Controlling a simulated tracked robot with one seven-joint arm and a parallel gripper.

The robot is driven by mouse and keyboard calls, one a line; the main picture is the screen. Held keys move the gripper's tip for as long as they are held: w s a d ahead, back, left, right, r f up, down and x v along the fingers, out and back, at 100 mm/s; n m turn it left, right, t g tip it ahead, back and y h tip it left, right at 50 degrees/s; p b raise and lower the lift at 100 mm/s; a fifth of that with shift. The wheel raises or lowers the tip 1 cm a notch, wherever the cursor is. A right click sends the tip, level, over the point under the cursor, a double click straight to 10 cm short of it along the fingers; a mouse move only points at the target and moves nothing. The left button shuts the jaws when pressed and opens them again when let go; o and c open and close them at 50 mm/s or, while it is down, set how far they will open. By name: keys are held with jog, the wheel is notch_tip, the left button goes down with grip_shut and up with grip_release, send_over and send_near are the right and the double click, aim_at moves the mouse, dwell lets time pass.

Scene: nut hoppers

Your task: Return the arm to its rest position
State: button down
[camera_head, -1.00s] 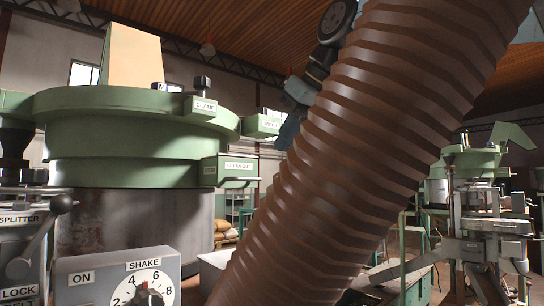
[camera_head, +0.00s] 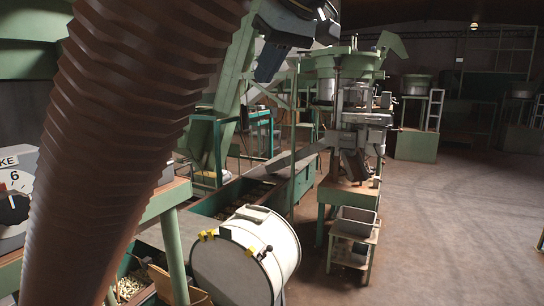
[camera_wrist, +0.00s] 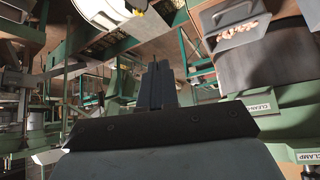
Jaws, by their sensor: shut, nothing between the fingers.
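My gripper (camera_wrist: 157,86) shows in the wrist view as two dark fingers pressed together, with nothing between them. It points at the workshop equipment and touches nothing that I can make out. In the head view a thick brown ribbed hose-like column crosses the left side.
A white drum (camera_head: 245,262) stands low in front. A green hopper machine (camera_head: 345,68) stands behind it, with a small shelf stand (camera_head: 353,240) beside. The dial box (camera_head: 15,195) is at the left edge. Open concrete floor (camera_head: 455,225) lies at right.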

jog(key=s+d+f+m+h, duration=0.2)
jog(key=s+d+f+m, duration=0.2)
jog(key=d+f, duration=0.8)
jog(key=s+d+f+m+h, duration=0.3)
jog(key=s+d+f+m, duration=0.1)
jog(key=d+f, duration=0.8)
notch_tip(320, 180, down, 3)
jog(key=shift+s+d+f, duration=0.15)
jog(key=shift+s+d, duration=0.15)
jog(key=shift+s, duration=0.3)
